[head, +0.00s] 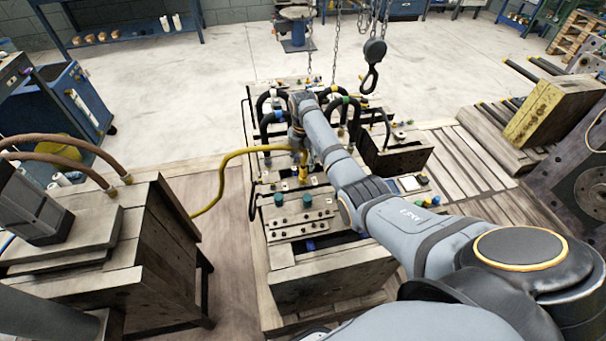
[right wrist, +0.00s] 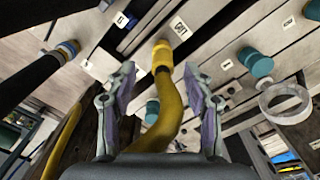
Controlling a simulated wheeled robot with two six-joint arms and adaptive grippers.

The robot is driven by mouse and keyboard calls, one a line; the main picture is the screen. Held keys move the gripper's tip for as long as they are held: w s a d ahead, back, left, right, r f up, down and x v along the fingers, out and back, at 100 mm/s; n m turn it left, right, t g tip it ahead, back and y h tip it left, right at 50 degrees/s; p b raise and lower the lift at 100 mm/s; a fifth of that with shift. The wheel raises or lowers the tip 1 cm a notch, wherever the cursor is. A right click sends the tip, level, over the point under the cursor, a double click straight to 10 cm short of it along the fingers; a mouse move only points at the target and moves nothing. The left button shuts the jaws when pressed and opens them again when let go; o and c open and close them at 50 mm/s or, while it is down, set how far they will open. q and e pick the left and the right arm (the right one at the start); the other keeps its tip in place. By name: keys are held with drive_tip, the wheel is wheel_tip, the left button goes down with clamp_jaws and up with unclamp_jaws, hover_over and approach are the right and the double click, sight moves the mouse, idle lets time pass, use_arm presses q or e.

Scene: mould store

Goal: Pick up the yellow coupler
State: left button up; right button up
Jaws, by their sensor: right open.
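The yellow coupler (right wrist: 162,55) sits at the end of a yellow hose (right wrist: 170,105), against the face of the wooden mould block, beside a small white label. In the head view the coupler (head: 303,173) shows just below my right gripper (head: 299,150), and the hose (head: 222,178) curves off to the left. In the right wrist view my right gripper (right wrist: 159,72) is open, with one finger on each side of the hose and coupler. The fingers look apart from it. My left gripper is not in view.
Black hoses (head: 268,108) arch close around my right gripper. Teal knobs (head: 306,200) stand on the mould block (head: 335,275) nearer me. A dark hook (head: 371,78) hangs on chains behind. A wooden crate (head: 150,240) stands at left.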

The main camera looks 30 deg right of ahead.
sight(303, 170)
drive_tip(key=f, duration=0.4)
drive_tip(key=shift+s+f+b, duration=0.2)
drive_tip(key=shift+f+b, duration=0.1)
drive_tip(key=shift+b, duration=0.05)
drive_tip(key=shift+f, duration=0.15)
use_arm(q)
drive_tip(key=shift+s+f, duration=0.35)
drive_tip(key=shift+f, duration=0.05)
use_arm(e)
clamp_jaws()
